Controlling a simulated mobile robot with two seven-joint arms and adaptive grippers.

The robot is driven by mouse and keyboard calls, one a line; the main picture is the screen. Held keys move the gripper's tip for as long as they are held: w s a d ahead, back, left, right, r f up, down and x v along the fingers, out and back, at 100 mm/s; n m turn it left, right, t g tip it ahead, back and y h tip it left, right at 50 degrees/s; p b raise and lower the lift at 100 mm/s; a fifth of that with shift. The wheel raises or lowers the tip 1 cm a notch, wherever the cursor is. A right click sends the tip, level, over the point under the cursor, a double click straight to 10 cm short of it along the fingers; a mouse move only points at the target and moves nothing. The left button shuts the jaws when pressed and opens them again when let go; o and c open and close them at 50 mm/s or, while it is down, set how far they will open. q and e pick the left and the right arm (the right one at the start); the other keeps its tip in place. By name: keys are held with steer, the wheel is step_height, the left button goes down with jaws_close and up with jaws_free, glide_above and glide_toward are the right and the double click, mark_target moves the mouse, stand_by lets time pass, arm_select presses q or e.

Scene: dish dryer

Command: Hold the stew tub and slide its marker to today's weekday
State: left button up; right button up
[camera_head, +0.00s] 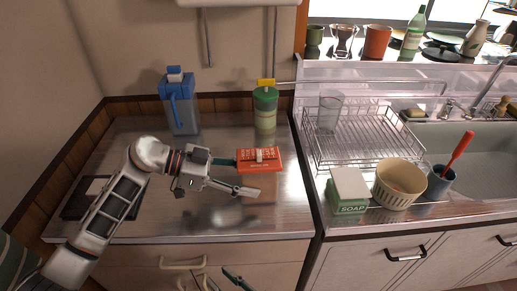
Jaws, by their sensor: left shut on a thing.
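The stew tub (272,167) appears as a red-topped box on the steel counter, with rows of small pale lettering too small to read. Its pale marker (259,155) stands near the middle of the red face; which weekday it marks cannot be told. My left gripper (239,176) comes in from the left and is shut on the tub at its left side. One dark fingertip meets the left edge and the other finger lies below the front. My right gripper (236,280) shows only in part at the bottom edge, before the drawers; its opening cannot be told.
A blue jug (180,105) and a green-lidded jar (265,108) stand behind the tub. A wire dish rack (360,140) with a glass, a soap box (348,190) and a cream bowl (399,184) are to the right. Counter right of the tub is clear.

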steer(key=a+r+n+g+y, duration=0.3)
steer(key=a+r+n+y, duration=0.2)
steer(key=a+r+n, duration=0.55)
steer(key=a+r+n+g+y, duration=0.3)
steer(key=a+r+n+y, duration=0.3)
steer(key=r, duration=0.8)
step_height(320, 180, up, 16)
steer(key=f+n+g+h, duration=0.1)
steer(key=n+g+h, duration=0.4)
steer(key=n+h, duration=1.2)
glide_above(259, 152)
steer(key=m+h, duration=0.4)
step_height(259, 152, down, 11)
steer(key=shift+f, duration=0.1)
